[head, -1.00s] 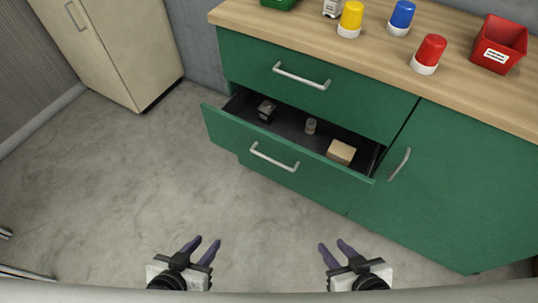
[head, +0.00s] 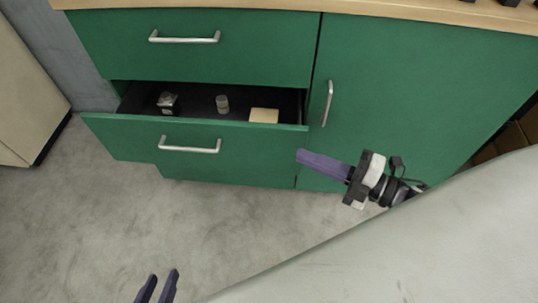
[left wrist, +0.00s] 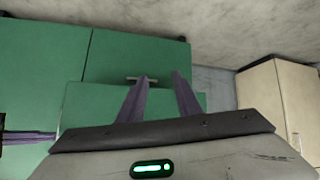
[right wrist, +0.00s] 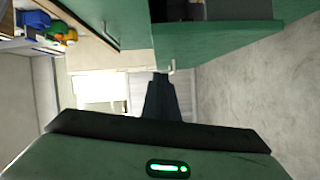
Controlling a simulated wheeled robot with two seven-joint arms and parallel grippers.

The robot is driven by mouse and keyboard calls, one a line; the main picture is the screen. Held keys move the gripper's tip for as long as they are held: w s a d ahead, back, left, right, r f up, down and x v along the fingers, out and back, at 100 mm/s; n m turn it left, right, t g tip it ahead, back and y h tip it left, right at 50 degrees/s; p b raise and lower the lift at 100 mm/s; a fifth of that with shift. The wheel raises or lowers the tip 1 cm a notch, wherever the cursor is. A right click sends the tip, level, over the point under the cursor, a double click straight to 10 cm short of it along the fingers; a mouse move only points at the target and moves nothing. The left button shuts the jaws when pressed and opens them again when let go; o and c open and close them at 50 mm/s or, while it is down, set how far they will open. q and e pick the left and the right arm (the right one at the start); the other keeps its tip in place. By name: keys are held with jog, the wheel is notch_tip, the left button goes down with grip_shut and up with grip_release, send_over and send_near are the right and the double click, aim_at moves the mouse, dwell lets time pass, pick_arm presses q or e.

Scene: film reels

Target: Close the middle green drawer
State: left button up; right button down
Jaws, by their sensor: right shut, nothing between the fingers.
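The middle green drawer (head: 130,140) is pulled out from the cabinet, with a silver bar handle (head: 190,146) on its front. Inside lie a dark small object (head: 168,101), a small jar (head: 222,104) and a tan box (head: 264,116). My right gripper (head: 302,157) is shut and empty, its tips close to the right end of the drawer front; I cannot tell whether they touch. In the right wrist view its fingers (right wrist: 158,80) are together. My left gripper (head: 158,284) is open and empty, low over the floor, in front of the cabinet. Its fingers (left wrist: 160,78) stand apart in the left wrist view.
The top drawer (head: 250,55) is shut. A green cabinet door (head: 420,90) with a vertical handle (head: 328,102) is to the right. A beige cabinet (head: 25,90) stands at the left. Grey floor (head: 60,230) is free in front.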

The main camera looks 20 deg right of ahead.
aim_at(270, 137)
jog(key=w+a+n+b, duration=0.1)
jog(key=w+a, duration=0.1)
jog(key=w, duration=0.1)
jog(key=w+a+n+g+y+b, duration=0.1)
jog(key=w+a, duration=0.1)
jog(key=w+a+n+y+b, duration=0.1)
jog(key=w+a+n, duration=0.1)
jog(key=w, duration=0.1)
jog(key=shift+w, duration=0.3)
pick_arm(q)
jog(key=shift+w+d+f+g+h, duration=0.15)
jog(key=shift+w+d+f+h, duration=0.2)
jog(key=shift+f, duration=0.45)
jog(key=shift+w+d+f+g+h, duration=0.15)
jog(key=shift+d+f, duration=0.3)
jog(key=shift+f, duration=0.3)
pick_arm(e)
jog(key=shift+w+d+r, duration=0.1)
jog(key=shift+w+d, duration=0.1)
jog(key=shift+w, duration=0.2)
pick_arm(q)
jog(key=shift+b, duration=0.3)
